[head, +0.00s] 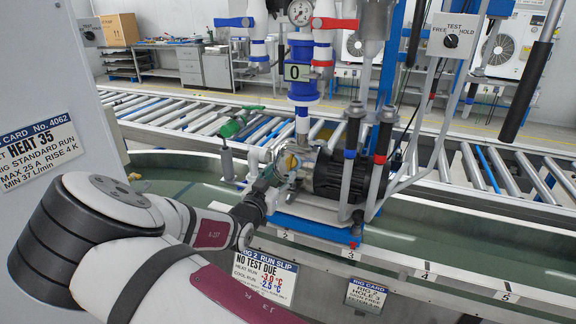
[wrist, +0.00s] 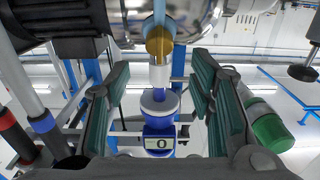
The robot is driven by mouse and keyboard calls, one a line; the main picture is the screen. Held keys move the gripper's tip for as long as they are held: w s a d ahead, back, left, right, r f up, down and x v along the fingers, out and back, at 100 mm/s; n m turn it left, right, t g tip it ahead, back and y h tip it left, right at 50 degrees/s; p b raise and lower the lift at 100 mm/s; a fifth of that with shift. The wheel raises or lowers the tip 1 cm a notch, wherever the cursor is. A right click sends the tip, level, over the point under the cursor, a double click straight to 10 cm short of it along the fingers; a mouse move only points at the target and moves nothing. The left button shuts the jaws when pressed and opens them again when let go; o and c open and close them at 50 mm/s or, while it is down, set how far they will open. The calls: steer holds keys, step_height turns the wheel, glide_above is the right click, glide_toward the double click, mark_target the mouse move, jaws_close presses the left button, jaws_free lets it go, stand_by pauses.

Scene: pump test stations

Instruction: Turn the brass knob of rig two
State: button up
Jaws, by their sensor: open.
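The brass knob (wrist: 160,41) shows in the wrist view at upper centre, against the shiny metal pump body (wrist: 200,20). In the head view a yellowish part (head: 290,163) shows on the pump's front, but I cannot tell if it is the knob. My gripper (wrist: 158,100) is open, with green-padded fingers left and right in the wrist view. The knob lies between and beyond them in the picture, with no visible contact. In the head view my gripper (head: 262,194) is beside the pump's left side, its fingers partly hidden. A blue meter (wrist: 158,122) reads 0.
The black motor (head: 335,176) and upright hoses stand right of my gripper. A green-handled part (head: 240,122) stands behind it. A run slip (head: 264,276) reads "NO TEST DUE"; a larger card (head: 38,152) reads "HEAT 35". A roller conveyor (head: 180,112) runs behind.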

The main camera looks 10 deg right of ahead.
mark_target(290, 164)
steer(key=x, duration=0.7)
steer(key=shift+c, duration=0.5)
steer(key=c, duration=1)
